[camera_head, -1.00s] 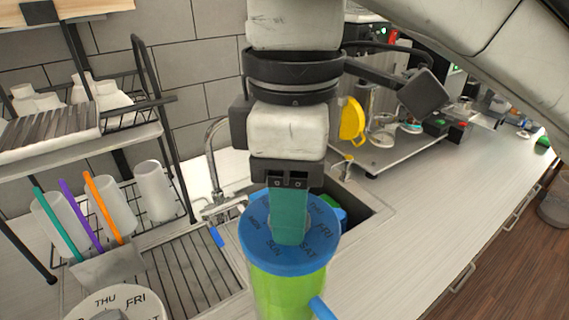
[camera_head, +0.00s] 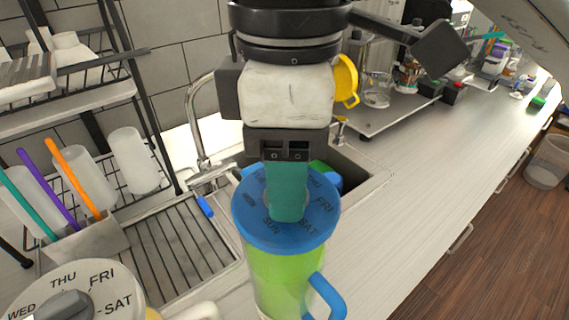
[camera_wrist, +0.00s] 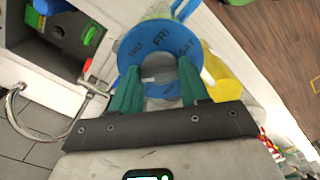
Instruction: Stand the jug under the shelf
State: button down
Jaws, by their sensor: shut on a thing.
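My gripper (camera_head: 288,212) is shut on the top of a green jug (camera_head: 275,272) with a blue lid (camera_head: 258,228) and a blue handle. The lid carries weekday letters. The jug looks upright, and its bottom is cut off by the frame. In the wrist view, my teal fingers (camera_wrist: 158,82) stand on either side of the blue lid's (camera_wrist: 136,48) middle; the grip itself is partly hidden. The black wire rack with its shelf (camera_head: 62,112) stands at the left. White tumblers and coloured straws stand below that shelf. Whether the jug touches the counter cannot be told.
A second jug with a white weekday lid (camera_head: 112,300) is at the bottom left. A ribbed draining area (camera_head: 175,255), the tap (camera_head: 195,110) and the sink (camera_head: 365,175) lie around the jug. The counter to the right (camera_head: 420,190) is mostly clear.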

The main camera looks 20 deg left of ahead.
jog(key=c, duration=0.5)
grip_release()
jog(key=shift+f, duration=0.1)
jog(key=shift+c, duration=0.2)
